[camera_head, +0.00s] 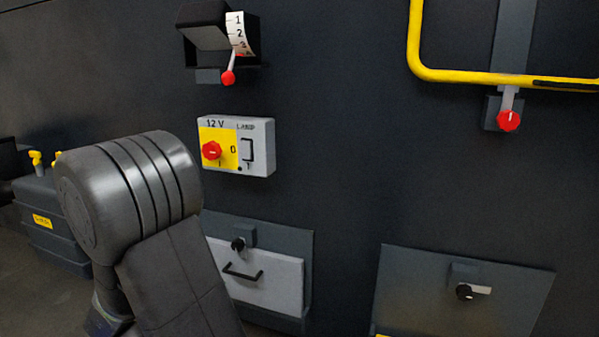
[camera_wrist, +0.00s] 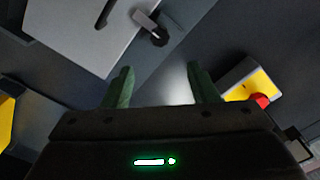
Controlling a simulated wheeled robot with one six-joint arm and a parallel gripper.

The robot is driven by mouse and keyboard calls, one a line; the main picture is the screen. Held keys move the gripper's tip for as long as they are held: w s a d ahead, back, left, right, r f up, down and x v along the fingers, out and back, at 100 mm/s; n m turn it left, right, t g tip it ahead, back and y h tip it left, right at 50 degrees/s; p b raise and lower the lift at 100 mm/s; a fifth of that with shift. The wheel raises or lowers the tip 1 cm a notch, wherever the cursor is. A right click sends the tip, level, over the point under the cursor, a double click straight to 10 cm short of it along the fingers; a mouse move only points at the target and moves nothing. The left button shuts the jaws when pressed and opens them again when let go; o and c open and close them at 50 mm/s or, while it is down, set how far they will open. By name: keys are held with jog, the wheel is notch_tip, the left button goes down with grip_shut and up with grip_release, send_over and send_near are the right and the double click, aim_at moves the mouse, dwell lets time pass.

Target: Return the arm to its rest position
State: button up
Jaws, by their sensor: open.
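My arm (camera_head: 150,225) stands at the lower left of the head view, bent at a thick dark grey joint. My gripper is not visible in the head view. In the wrist view my gripper (camera_wrist: 156,88) shows two green fingers set apart with nothing between them. Beyond the fingers are the dark chassis wall, a light panel (camera_wrist: 75,30) with a black knob (camera_wrist: 158,36), and a yellow-faced box with a red knob (camera_wrist: 261,101) at the right. I cannot tell the exact distance from the fingers to the wall.
The head view shows a 12 V switch box (camera_head: 257,165), a numbered lever with a red ball (camera_head: 228,78), a yellow rail (camera_head: 480,77), a red knob (camera_head: 508,121), a handled drawer (camera_head: 285,284) and a lower right panel (camera_head: 500,302). A dark case (camera_head: 60,245) stands behind my arm.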

aim_at(235, 246)
jog(key=b+x, duration=0.1)
jog(key=x, duration=1.2)
jog(key=shift+r, duration=0.1)
jog(key=shift+s+a+r+n+p, duration=0.1)
jog(key=shift+r+n+p, duration=0.05)
jog(key=shift+n+p, duration=0.85)
jog(key=n+p, duration=0.2)
jog(key=p, duration=0.1)
jog(key=shift+n, duration=0.3)
jog(key=n+p, duration=0.4)
jog(key=p, duration=0.2)
jog(key=shift+a+n+p, duration=0.1)
jog(key=shift+n+p, duration=0.2)
jog(key=shift+n, duration=0.1)
jog(key=n+p, duration=0.5)
jog(key=p, duration=0.2)
jog(key=shift+a+n+p, duration=0.1)
jog(key=shift+n+p, duration=0.25)
jog(key=shift+n, duration=0.05)
jog(key=n+p, duration=0.2)
jog(key=shift+p, duration=0.4)
jog(key=shift+f+n, duration=0.2)
jog(key=shift+n, duration=0.2)
jog(key=shift+f, duration=0.1)
